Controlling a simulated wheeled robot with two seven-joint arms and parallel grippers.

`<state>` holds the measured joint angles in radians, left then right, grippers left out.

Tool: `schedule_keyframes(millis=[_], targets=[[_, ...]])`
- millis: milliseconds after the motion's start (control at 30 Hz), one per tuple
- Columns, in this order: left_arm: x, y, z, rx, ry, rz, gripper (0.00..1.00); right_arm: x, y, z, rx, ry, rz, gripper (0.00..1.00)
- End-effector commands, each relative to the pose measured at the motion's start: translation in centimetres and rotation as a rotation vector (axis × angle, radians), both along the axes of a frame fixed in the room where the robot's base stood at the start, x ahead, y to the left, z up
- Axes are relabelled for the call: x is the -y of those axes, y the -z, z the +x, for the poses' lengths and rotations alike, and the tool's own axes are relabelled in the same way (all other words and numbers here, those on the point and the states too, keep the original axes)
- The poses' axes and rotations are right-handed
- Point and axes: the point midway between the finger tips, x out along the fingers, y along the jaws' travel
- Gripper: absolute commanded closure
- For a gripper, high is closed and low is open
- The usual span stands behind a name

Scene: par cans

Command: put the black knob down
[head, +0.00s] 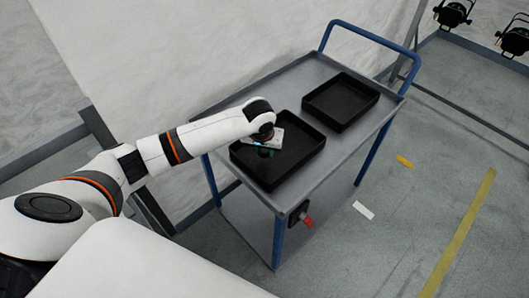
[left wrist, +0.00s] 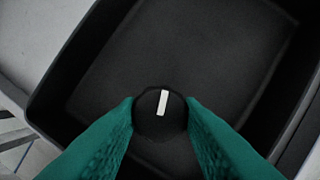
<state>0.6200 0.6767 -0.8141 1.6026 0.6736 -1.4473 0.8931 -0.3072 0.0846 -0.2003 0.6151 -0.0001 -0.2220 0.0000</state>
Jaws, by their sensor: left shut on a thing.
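The black knob (left wrist: 151,118) is round with a white pointer line on its face. It shows in the left wrist view at the lower middle, between the two green fingertips of my left gripper (left wrist: 160,120). The gripper is shut on it. In the head view my left gripper (head: 266,151) is over the nearer black tray (head: 305,168) on the cart, and the knob is hard to make out there. The tray's floor (left wrist: 180,50) under the knob looks bare. I cannot tell whether the knob touches it. My right gripper is not in view.
A second black tray (head: 341,101), empty, sits farther back on the grey cart top (head: 290,82). The cart has a blue handle (head: 376,38) and blue legs. Stage lamps (head: 453,13) are at the top right. The floor right of the cart has tape marks (head: 364,210).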

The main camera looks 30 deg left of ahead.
Motion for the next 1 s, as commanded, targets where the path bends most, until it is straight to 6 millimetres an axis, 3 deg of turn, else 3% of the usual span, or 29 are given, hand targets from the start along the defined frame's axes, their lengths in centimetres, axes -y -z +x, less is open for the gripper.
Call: schedule_keyframes(millis=[200,533,567,667,1000], targets=[[0.0,2.5,0.0,0.0,-0.001,0.002,0.89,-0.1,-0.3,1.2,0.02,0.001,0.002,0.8],[0.0,2.8,0.0,0.0,0.0,0.0,0.89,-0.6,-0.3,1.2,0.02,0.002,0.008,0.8],[0.0,2.8,0.0,0.0,0.0,0.0,0.64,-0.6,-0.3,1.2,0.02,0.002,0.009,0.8],[0.0,2.7,0.0,0.0,0.0,0.0,0.48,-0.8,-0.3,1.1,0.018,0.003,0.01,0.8],[0.0,2.5,0.0,0.002,0.001,0.002,0.45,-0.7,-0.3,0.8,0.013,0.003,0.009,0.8]])
